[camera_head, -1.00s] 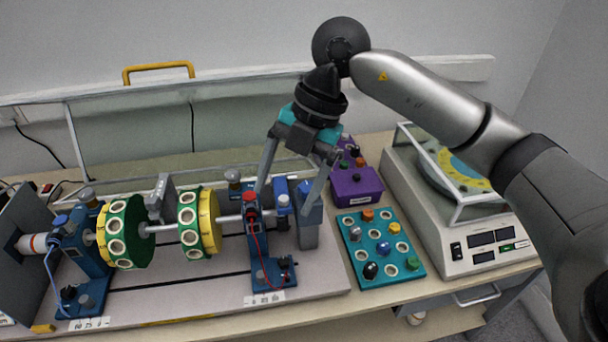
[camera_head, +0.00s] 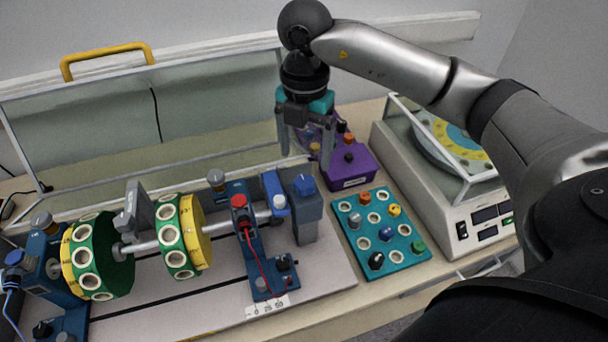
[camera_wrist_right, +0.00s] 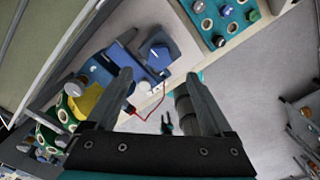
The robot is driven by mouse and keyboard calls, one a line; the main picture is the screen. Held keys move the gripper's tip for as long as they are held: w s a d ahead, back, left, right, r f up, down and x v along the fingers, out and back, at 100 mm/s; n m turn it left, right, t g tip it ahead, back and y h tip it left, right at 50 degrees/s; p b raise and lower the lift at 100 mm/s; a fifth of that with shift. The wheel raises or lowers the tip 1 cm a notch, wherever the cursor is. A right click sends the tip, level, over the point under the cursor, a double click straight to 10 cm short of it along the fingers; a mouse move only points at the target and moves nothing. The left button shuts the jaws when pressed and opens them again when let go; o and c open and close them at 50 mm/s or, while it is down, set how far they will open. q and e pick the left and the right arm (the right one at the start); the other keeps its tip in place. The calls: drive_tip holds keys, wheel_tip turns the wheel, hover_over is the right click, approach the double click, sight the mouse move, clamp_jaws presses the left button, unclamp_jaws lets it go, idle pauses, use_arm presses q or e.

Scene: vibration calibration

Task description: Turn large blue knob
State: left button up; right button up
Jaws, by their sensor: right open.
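The large blue knob (camera_head: 304,184) sits on top of a grey-blue box (camera_head: 306,222) at the right end of the rotor rig. In the right wrist view the knob (camera_wrist_right: 160,53) shows just beyond the gap between the fingertips. My right gripper (camera_head: 305,163) is open and points down, its fingers apart and empty. In the head view its fingertips appear just above the knob, one to each side. I cannot tell the exact height between them and the knob. No contact is visible. My left gripper is not in view.
The rig's shaft carries green-and-yellow discs (camera_head: 181,237). A blue stand with a red knob (camera_head: 239,201) is left of the box. A teal tray (camera_head: 352,252) of small knobs, a purple box (camera_head: 341,176) and a white balance (camera_head: 452,224) lie to the right.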

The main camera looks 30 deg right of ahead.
sight(304, 182)
wheel_tip(304, 182, down, 6)
drive_tip(key=shift+f, duration=0.65)
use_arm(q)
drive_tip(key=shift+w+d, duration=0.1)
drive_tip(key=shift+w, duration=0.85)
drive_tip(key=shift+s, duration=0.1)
use_arm(e)
drive_tip(key=shift+c, duration=1.2)
clamp_jaws()
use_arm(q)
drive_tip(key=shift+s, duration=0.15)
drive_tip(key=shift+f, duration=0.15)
use_arm(e)
drive_tip(key=shift+n, duration=0.3)
